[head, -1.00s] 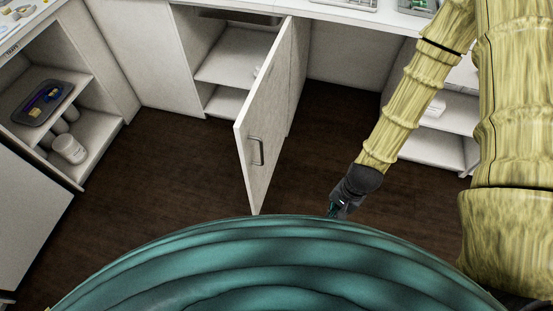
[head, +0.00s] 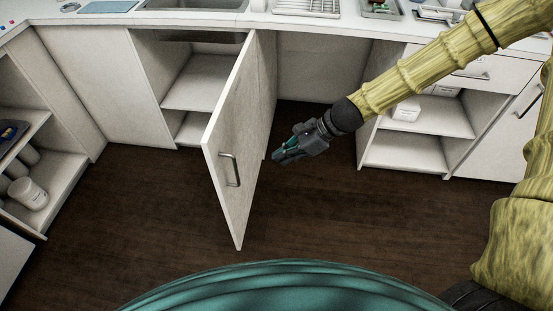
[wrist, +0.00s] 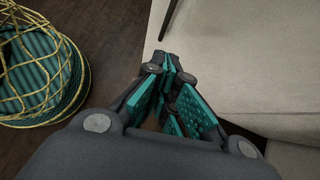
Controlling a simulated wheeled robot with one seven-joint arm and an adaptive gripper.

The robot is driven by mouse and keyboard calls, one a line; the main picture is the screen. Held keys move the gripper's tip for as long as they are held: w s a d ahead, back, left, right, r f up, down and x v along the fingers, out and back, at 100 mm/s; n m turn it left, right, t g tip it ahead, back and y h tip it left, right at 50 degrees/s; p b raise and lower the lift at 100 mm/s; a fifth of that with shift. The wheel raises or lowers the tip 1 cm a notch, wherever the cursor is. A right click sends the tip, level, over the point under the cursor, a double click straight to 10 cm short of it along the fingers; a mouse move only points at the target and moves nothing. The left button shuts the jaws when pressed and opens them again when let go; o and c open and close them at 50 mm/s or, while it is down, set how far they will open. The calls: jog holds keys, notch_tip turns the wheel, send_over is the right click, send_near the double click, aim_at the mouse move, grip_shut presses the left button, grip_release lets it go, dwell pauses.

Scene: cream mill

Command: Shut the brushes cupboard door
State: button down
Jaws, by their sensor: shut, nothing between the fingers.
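The cupboard door (head: 225,135), a pale panel, stands wide open, swung out from the counter front. Its handle (head: 234,170) is a metal bar near the free edge, on the face turned right. The open cupboard (head: 200,90) behind it shows a shelf. My gripper (head: 278,157) is on the handle side of the door, to its right, low and near its hinge end. Its teal fingers are closed together with nothing between them, also in the wrist view (wrist: 172,90). A pale panel fills that view's right side; I cannot tell if it is the door or whether I touch it.
Open shelves (head: 420,115) with white items stand right of my gripper. Another open shelf unit (head: 60,185) with a white jar (head: 27,193) is at left. The counter (head: 340,20) carries a sink and trays. Dark floor (head: 350,215) in front is clear.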

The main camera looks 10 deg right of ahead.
jog(key=a+r+x, duration=0.2)
jog(key=x, duration=0.9)
jog(key=shift+w+f, duration=0.2)
jog(key=shift+f, duration=0.05)
jog(key=shift+a, duration=0.2)
